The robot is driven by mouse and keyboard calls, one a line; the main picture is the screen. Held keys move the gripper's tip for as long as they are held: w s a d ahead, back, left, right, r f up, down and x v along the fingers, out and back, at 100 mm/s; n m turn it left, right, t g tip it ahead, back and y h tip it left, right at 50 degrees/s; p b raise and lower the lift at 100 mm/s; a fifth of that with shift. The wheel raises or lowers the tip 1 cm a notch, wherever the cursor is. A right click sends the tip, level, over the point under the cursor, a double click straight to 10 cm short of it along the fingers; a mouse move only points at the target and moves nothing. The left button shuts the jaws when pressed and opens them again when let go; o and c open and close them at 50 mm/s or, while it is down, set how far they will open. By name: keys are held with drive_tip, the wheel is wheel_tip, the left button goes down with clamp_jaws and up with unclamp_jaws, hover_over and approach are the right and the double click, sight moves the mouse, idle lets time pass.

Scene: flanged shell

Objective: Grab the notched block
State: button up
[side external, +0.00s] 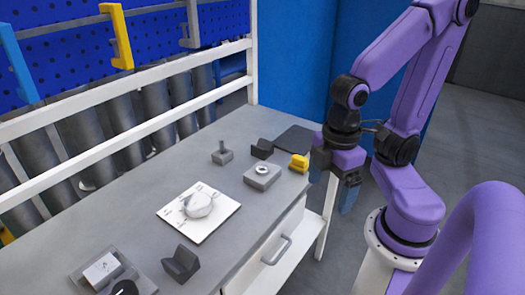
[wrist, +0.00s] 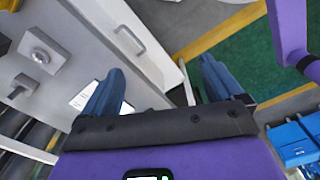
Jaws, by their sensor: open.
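Two dark grey blocks with a notch-like dip show in the side external view, and I cannot tell which is the notched block. One dark block (side external: 181,264) is on the near part of the bench; the other dark block (side external: 262,149) is at the far end, beside a yellow stepped block (side external: 299,163). My gripper (side external: 334,186) is open and empty, with blue fingers pointing down, off the bench's right edge. In the wrist view my gripper (wrist: 162,66) has its fingers spread above the drawer side, with nothing between them.
A white rail (side external: 120,130) runs behind. A drawer handle (side external: 277,250) projects in front.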

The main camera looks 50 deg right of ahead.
drive_tip(key=w+d+f+n+h, duration=0.1)
drive_tip(key=w+d+f+h, duration=0.2)
drive_tip(key=w, duration=0.8)
drive_tip(key=w+d+f+n+h, duration=0.2)
drive_tip(key=w+h, duration=0.4)
drive_tip(key=w, duration=0.6)
drive_tip(key=w+d+f+n+h, duration=0.2)
drive_tip(key=w+d+f+h, duration=0.2)
drive_tip(key=w, duration=0.7)
drive_tip(key=shift+w+d+f+h, duration=0.1)
drive_tip(key=shift+w+f+h, duration=0.1)
drive_tip(key=shift+f, duration=0.4)
drive_tip(key=shift+w+d+f+h, duration=0.1)
drive_tip(key=shift+f+h, duration=0.1)
drive_tip(key=shift+f, duration=0.4)
drive_tip(key=shift+d+f, duration=0.15)
approach(264, 145)
drive_tip(key=x, duration=0.4)
drive_tip(key=shift+d+f, duration=0.2)
drive_tip(key=shift+f, duration=0.15)
drive_tip(key=shift+r+x, duration=0.2)
drive_tip(key=shift+x, duration=2.45)
drive_tip(key=c, duration=1.5)
clamp_jaws()
